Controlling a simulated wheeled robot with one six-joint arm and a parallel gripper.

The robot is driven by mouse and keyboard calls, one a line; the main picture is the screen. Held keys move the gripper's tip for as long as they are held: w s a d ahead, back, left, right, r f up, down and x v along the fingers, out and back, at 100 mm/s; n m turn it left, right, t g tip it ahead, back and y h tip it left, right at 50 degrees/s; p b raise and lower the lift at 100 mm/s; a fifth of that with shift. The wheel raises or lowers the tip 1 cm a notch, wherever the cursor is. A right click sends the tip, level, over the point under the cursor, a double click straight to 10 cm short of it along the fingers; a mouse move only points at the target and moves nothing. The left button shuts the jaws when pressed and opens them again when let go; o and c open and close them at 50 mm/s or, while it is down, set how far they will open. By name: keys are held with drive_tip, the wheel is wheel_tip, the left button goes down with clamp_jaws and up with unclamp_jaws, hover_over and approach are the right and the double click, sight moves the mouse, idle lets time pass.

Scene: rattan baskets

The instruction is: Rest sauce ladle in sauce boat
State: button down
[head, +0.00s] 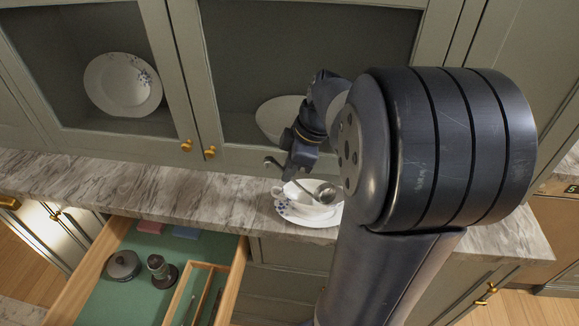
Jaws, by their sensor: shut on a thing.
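The white sauce boat (307,208) stands on a blue-patterned white saucer (291,212) on the marble counter. The metal sauce ladle (324,192) has its round bowl over the right part of the boat. Its handle runs up and left towards my gripper (282,172). My gripper is shut on the ladle's handle, just above and behind the boat. Whether the ladle touches the boat's rim or inside cannot be told from this angle. My arm covers the right side of the saucer.
An open drawer (237,284) juts out at the front left, holding a lidded pot (123,265), a grinder (161,270) and a wooden divider. Glass-door cabinets with a plate (123,84) and a bowl (274,118) stand behind. The counter (150,190) left of the boat is clear.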

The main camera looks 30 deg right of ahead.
drive_tip(key=shift+f+b, duration=0.7)
idle(0.5)
drive_tip(key=c, duration=1.3)
unclamp_jaws()
drive_tip(key=v, duration=1)
drive_tip(key=shift+s+d+r, duration=0.1)
drive_tip(key=shift+s+r, duration=0.05)
drive_tip(key=shift+r, duration=0.25)
drive_tip(key=x, duration=1.1)
drive_tip(key=shift+r, duration=0.15)
